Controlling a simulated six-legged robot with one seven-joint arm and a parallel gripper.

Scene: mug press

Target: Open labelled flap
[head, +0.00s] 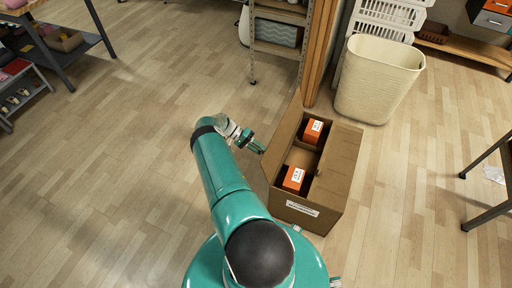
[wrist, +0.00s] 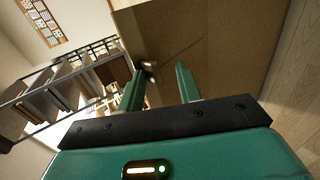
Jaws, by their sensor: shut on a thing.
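An open cardboard box (head: 315,219) stands on the floor right of my arm in the head view. A white label (head: 302,209) is on its front side. A flap (head: 342,165) spreads outward on the right. A cardboard panel (head: 281,133) rises along the left side, its top edge near my gripper. Two orange cartons with white labels, the far carton (head: 313,131) and the near carton (head: 293,178), sit inside. My gripper (head: 259,147) is shut on the left panel's edge. In the wrist view brown cardboard (wrist: 215,45) lies beyond my fingers (wrist: 160,84); the exact contact is unclear.
A cream bin (head: 378,80) stands behind the box at right, next to white crates (head: 385,20). Upright boards (head: 318,50) and a shelf rack (head: 278,30) stand behind. A table leg (head: 488,205) is at far right.

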